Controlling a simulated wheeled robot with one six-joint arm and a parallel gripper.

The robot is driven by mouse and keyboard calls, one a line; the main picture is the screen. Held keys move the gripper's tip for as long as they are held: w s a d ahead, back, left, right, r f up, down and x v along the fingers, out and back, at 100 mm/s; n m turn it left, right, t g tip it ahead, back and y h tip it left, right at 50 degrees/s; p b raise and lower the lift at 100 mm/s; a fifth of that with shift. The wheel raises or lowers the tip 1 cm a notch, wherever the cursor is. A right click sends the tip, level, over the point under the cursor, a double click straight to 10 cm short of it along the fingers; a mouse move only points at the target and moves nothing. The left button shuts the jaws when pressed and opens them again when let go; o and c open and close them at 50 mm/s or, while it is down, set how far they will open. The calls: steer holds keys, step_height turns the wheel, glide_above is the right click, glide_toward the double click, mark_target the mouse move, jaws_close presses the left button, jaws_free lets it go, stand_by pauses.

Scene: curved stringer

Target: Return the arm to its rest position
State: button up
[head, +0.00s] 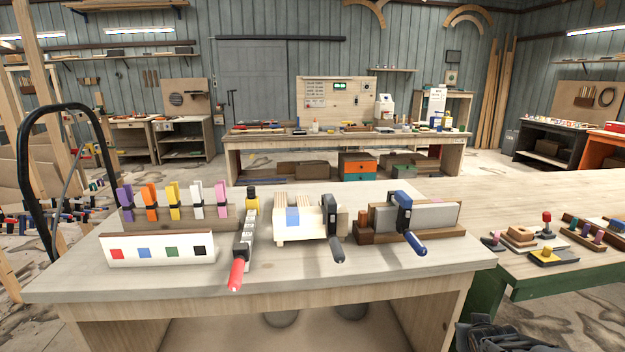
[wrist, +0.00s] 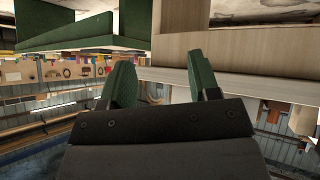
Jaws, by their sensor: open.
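My gripper (wrist: 164,80) shows in the wrist view with two green fingers set well apart. It is open, with nothing between the fingers. The wrist view is upside down, with a pale wooden bench edge (wrist: 225,48) and a green bench part (wrist: 75,38) beyond the fingers. In the head view a dark part of my arm shows at the bottom right corner, low beside the front bench (head: 330,274); the fingers cannot be made out there.
The front bench holds colored clamps in a rack (head: 175,217), a red-handled clamp (head: 240,255), a clamped pale block (head: 300,218) and a blue-handled clamp (head: 405,215). A green-legged side bench (head: 545,187) stands right. A black curved tube (head: 27,190) rises left.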

steer(key=s+a+r+n+g+y+p, duration=0.1)
steer(key=s+a+r+p, duration=0.4)
steer(key=a, duration=0.5)
steer(key=s+a+r+n+g+y+p, duration=0.2)
steer(key=s+a+r+g+y+p, duration=0.1)
steer(key=a+r, duration=0.6)
steer(key=shift+s+a+g+y+p, duration=0.4)
steer(key=shift+s+p, duration=0.5)
steer(key=shift+s, duration=0.15)
steer(key=shift+r, duration=0.1)
